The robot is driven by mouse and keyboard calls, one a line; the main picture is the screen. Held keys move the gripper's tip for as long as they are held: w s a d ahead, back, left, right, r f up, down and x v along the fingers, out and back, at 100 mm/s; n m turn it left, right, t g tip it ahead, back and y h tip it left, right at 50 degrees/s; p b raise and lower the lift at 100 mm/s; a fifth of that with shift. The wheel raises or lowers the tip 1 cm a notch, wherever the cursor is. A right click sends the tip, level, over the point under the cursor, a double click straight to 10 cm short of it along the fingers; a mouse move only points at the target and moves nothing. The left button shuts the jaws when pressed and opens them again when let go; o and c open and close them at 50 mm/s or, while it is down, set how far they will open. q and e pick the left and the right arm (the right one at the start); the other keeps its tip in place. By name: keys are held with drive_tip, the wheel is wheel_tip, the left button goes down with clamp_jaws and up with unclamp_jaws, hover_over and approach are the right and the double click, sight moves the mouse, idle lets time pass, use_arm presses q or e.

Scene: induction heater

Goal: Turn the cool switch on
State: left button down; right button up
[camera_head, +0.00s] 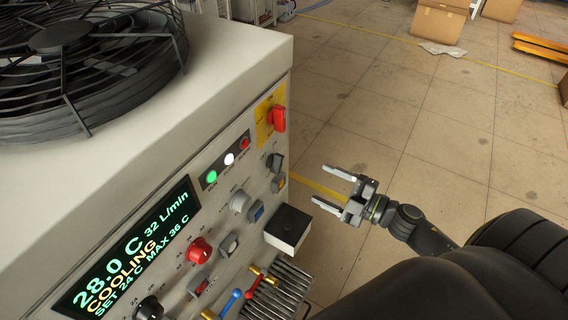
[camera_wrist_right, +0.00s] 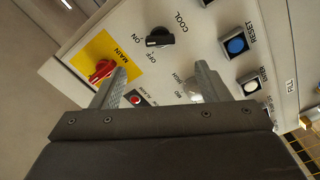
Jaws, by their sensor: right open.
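The cool switch (camera_head: 274,161) is a small black knob on the front panel of the heater cabinet, below the red main switch. In the right wrist view the cool switch (camera_wrist_right: 160,38) sits beside the labels ON, OFF and COOL; I cannot tell for sure which label it points to. My right gripper (camera_head: 318,187) is open and empty, to the right of the panel and apart from it. In the wrist view its fingers (camera_wrist_right: 161,70) frame the panel, with the switch beyond them near the top middle. My left gripper is not in view.
The red main switch (camera_head: 278,118) is on a yellow plate above the cool switch. A blue button (camera_head: 256,211), a grey knob (camera_head: 239,201) and a black-topped box (camera_head: 288,226) are close by. A lit display (camera_head: 130,250) reads COOLING. Open floor lies right of the cabinet.

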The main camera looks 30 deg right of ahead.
sight(276, 163)
drive_tip(key=p+x, duration=0.3)
drive_tip(key=x, duration=0.9)
drive_tip(key=shift+a, duration=0.15)
